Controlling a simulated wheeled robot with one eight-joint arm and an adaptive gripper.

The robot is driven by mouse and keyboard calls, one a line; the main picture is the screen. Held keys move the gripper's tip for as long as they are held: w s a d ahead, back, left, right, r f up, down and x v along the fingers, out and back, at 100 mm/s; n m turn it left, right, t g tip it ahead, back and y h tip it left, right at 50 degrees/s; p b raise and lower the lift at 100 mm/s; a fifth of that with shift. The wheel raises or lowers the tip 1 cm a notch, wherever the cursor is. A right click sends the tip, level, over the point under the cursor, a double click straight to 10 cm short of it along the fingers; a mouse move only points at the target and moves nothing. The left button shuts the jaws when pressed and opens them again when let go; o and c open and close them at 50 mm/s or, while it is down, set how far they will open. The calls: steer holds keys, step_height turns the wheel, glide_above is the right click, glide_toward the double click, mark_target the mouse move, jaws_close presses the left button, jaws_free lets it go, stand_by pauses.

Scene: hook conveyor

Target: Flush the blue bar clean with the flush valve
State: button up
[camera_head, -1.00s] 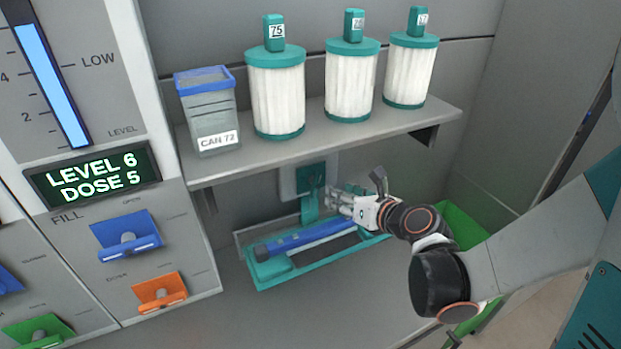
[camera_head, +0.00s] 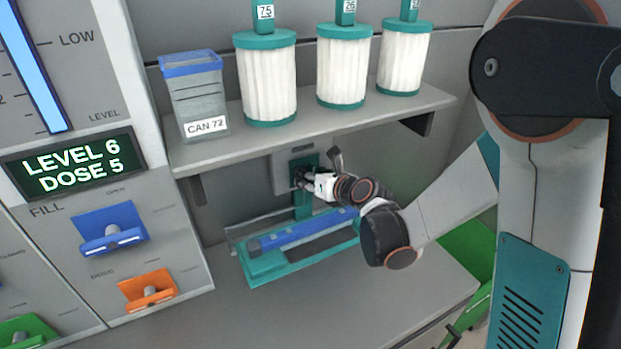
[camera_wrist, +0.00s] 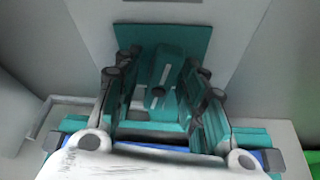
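The blue bar (camera_head: 300,234) lies lengthwise in a teal tray (camera_head: 268,270) on the worktop under the shelf. A teal flush valve (camera_head: 309,160) sits on a grey plate on the back wall, just above the tray. My gripper (camera_head: 303,180) is at the front of the valve, above the bar. In the wrist view its two fingers (camera_wrist: 162,85) stand apart, on either side of the teal valve handle (camera_wrist: 166,68). Gaps show between fingers and handle; contact is not clear. Part of the bar (camera_wrist: 165,152) shows below the fingers, partly hidden by my gripper.
A shelf (camera_head: 290,126) overhangs the valve, holding a can marked 72 (camera_head: 197,95) and white filters with teal caps (camera_head: 268,80). The fill panel with a blue valve (camera_head: 111,230) and orange valve (camera_head: 149,290) stands left. The worktop front is clear.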

jaws_close()
